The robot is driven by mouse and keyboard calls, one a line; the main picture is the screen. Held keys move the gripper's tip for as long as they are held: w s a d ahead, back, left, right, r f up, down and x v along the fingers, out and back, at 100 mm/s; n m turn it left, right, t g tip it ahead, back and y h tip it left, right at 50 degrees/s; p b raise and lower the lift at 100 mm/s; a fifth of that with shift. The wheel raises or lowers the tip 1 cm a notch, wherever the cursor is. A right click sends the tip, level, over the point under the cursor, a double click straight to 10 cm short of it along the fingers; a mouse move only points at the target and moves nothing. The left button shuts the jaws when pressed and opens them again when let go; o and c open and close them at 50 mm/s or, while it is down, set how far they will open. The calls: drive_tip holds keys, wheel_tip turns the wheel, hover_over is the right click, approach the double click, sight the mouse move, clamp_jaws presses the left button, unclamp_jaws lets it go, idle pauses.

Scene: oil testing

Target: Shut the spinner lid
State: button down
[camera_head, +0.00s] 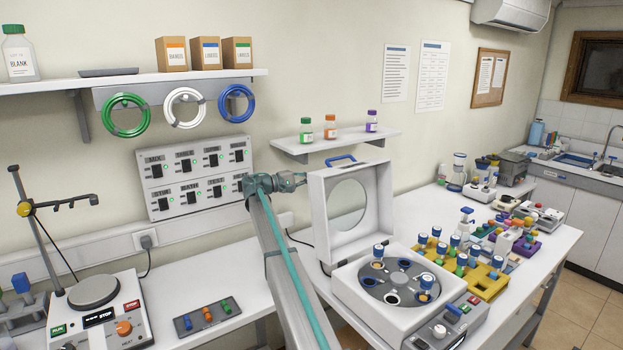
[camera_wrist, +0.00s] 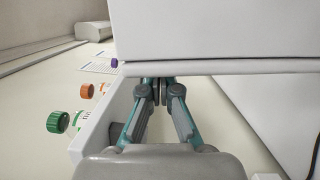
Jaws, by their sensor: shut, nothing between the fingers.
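The spinner (camera_head: 352,308) is a white box on the bench in the head view, with a dark round rotor (camera_head: 398,275) holding several blue-capped vials. Its lid (camera_head: 318,215) stands open and upright at the back, with a round window and a blue handle (camera_head: 340,159) on its top edge. My gripper (camera_head: 303,177) is shut and empty, just left of the lid's upper left part. In the wrist view my gripper's fingertips (camera_wrist: 160,86) reach to the lower edge of a large white panel (camera_wrist: 215,35), likely the lid. I cannot tell whether they touch it.
A wall shelf (camera_head: 345,143) with several small bottles is above and behind the lid. A yellow rack (camera_head: 480,283) of vials stands right of the spinner. A stirrer hotplate (camera_head: 95,310) and a dark tray (camera_head: 207,317) are at left.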

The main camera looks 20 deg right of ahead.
drive_tip(key=s+d+m+y+b, duration=0.1)
drive_tip(key=s+d+m+b, duration=0.2)
drive_tip(key=s, duration=0.6)
drive_tip(key=s+d+r+m+b, duration=0.1)
drive_tip(key=s+d+m+b, duration=0.3)
drive_tip(key=s, duration=0.6)
drive_tip(key=s+m+y+b, duration=0.1)
drive_tip(key=s+m+b, duration=0.1)
drive_tip(key=s+b, duration=0.55)
drive_tip(key=s+d+f+m+t+b, duration=0.1)
drive_tip(key=s+d+f+m+b, duration=0.1)
drive_tip(key=s+f+b, duration=0.3)
drive_tip(key=s+d+f+m+t+y+b, duration=0.1)
drive_tip(key=s+f+m+b, duration=0.4)
drive_tip(key=s+f, duration=0.9)
drive_tip(key=shift+s+d+f+t+y+b, duration=0.3)
drive_tip(key=shift+s+d+t+b, duration=0.25)
drive_tip(key=shift+d, duration=0.25)
drive_tip(key=shift+f, duration=0.1)
wheel_tip(320, 180, up, 5)
drive_tip(key=p, duration=0.3)
drive_tip(key=v, duration=1)
drive_tip(key=shift+b, duration=0.45)
